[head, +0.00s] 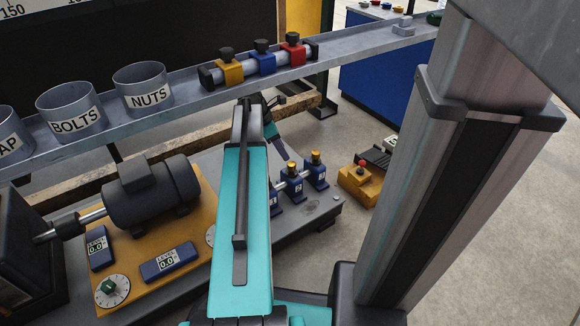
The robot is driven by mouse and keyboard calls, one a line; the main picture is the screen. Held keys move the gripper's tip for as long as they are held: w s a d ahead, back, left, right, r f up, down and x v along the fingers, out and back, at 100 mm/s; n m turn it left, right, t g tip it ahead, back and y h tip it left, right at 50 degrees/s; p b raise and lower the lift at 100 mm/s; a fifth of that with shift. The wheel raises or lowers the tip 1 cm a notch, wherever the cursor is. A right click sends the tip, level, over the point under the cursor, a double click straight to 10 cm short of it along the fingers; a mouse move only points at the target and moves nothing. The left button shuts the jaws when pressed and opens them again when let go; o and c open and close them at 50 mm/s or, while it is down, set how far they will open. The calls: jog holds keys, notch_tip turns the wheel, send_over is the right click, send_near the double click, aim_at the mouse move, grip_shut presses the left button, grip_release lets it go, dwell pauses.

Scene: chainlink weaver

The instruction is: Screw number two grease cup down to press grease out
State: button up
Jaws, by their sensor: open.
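Blue bearing blocks (291,188) stand along a shaft on the grey bench, just right of my teal arm. Two brass-coloured cups with dark tops show on them, a nearer grease cup (292,167) and a farther grease cup (316,158). Part of another blue block shows at my arm's edge; its top is hidden. I cannot read any number, so I cannot tell which cup is number two. My gripper (282,152) is partly in view beyond my forearm, above and left of the nearer cup. It is open, apparently empty and apart from the cups; its fingertips are unclear.
Above, a grey shelf (190,104) carries a nuts tin (142,88), a bolts tin (71,112), and yellow, blue and red blocks with black knobs (262,60). A dark motor (150,195) sits at left on a yellow base. A yellow box (362,183) stands right of the bench.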

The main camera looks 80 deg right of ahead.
aim_at(291, 164)
jog(key=shift+b+x, duration=1.95)
jog(key=shift+x, duration=2.25)
jog(key=c, duration=1)
jog(key=shift+a+f, duration=0.1)
jog(key=shift+a, duration=0.25)
jog(key=shift+c, duration=0.3)
jog(key=shift+d, duration=0.25)
